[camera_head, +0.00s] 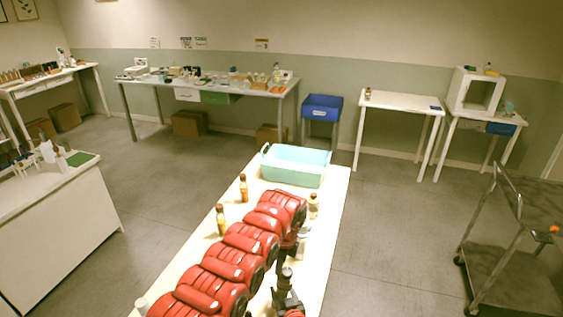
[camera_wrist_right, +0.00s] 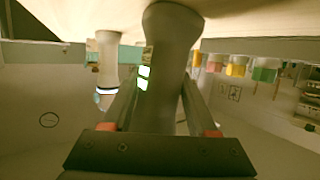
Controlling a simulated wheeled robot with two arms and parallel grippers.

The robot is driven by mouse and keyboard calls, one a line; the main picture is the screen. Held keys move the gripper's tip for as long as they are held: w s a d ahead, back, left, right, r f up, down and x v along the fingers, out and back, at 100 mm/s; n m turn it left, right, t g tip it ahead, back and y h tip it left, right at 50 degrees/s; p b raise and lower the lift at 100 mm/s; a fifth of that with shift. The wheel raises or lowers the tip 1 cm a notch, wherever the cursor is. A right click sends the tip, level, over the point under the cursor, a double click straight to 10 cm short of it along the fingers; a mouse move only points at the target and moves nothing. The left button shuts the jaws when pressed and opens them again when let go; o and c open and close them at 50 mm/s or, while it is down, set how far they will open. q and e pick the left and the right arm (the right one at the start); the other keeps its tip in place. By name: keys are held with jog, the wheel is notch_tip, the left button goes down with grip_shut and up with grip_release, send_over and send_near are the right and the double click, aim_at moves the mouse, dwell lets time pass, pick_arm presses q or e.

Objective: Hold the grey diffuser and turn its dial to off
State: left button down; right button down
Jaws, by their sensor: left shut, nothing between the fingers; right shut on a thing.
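The grey diffuser (camera_wrist_right: 168,70) stands between the fingers of my right gripper (camera_wrist_right: 165,125) in the right wrist view, where the picture is upside down. It has a narrow waist and a flared end against the tabletop. In the head view a dark grey upright body (camera_head: 285,277), apparently the diffuser, is at the lower right by dark gripper parts. My left gripper (camera_head: 284,256) hangs from the end of my red left arm, close above that body. It is shut and empty; whether it touches the diffuser is unclear. The dial and its setting cannot be made out.
The pale table (camera_head: 190,262) also holds amber bottles (camera_head: 243,188), a pale bottle (camera_head: 313,206) and a whitish one (camera_head: 302,243) beside my left gripper. A mint basket (camera_head: 296,167) stands at its far end. A metal cart (camera_head: 515,270) is at the right.

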pick_arm(q)
jog(key=shift+s+d+f, duration=0.1)
jog(key=shift+s+d, duration=0.05)
jog(key=shift+d, duration=0.3)
pick_arm(e)
jog(key=shift+a+r, duration=0.1)
jog(key=shift+a, duration=0.2)
pick_arm(q)
jog(key=shift+a, duration=0.15)
jog(key=shift+a, duration=0.3)
jog(key=shift+r, duration=0.55)
pick_arm(e)
jog(key=shift+d, duration=0.15)
pick_arm(q)
notch_tip(320, 180, up, 5)
jog(key=shift+d+r, duration=0.1)
jog(key=shift+d, duration=0.05)
pick_arm(e)
jog(key=shift+c, duration=0.5)
grip_release()
